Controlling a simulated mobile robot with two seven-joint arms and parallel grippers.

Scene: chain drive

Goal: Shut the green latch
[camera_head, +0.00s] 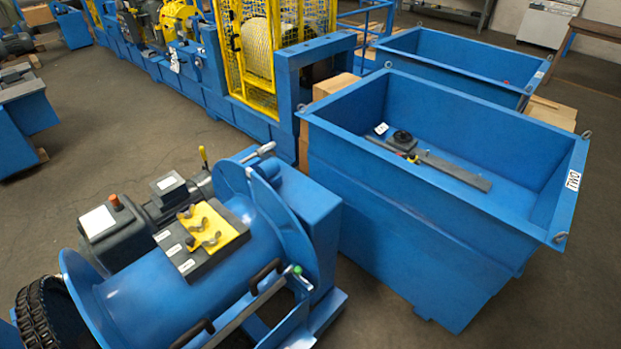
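A small green knob (297,270) sits at the upper right end of a grey metal bar (245,314), at the front right of a blue drum machine (155,287). It looks like the green latch. The picture is too small to tell whether the latch is open or shut. Two dark handles (265,273) are on the drum's side beside the bar. Neither of my grippers is in view.
A blue bin marked TWO (415,220) stands to the right and holds a few dark parts. A second blue bin (455,65) is behind it. A yellow mesh guard (275,50) stands at the back. A dark chain (45,310) hangs at lower left. Open floor lies at left.

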